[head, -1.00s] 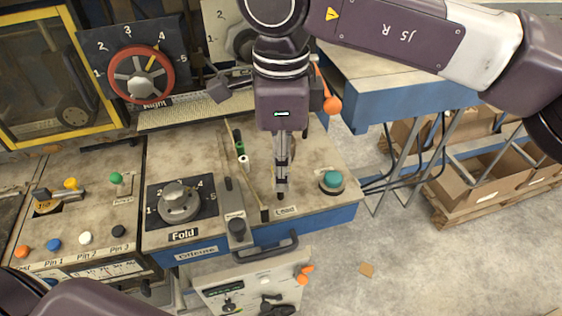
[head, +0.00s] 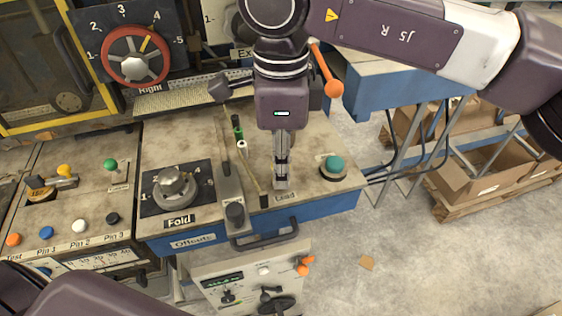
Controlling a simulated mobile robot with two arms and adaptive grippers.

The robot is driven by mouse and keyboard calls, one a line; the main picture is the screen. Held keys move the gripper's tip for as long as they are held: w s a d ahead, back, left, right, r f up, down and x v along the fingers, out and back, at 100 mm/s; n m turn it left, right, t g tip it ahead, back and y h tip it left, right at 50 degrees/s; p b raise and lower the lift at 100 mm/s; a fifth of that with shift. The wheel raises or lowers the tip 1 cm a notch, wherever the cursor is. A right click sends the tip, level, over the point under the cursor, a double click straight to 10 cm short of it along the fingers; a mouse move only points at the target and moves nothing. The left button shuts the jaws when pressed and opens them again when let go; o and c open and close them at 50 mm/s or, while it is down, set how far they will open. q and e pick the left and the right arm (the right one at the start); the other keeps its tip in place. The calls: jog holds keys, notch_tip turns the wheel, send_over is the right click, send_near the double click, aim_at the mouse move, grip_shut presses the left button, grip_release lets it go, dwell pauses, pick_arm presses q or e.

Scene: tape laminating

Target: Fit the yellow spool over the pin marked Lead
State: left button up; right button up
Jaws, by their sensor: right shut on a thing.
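My right gripper (head: 281,184) points straight down at the front of the worktop, just behind the label Lead (head: 285,196). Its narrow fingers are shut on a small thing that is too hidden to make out. I cannot pick out the yellow spool by its colour. The pin at Lead is hidden by the fingertips, so I cannot tell how the held thing stands to it. My left arm shows at the bottom left, but its gripper is out of view.
A teal button (head: 333,166) is close on the right. The Fold dial (head: 174,187) is further left. Small green (head: 238,133) and white (head: 243,147) pieces stand behind.

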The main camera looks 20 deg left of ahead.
jog(key=o, duration=0.9)
jog(key=shift+o, duration=0.2)
jog(key=shift+r, duration=0.1)
notch_tip(320, 180, up, 12)
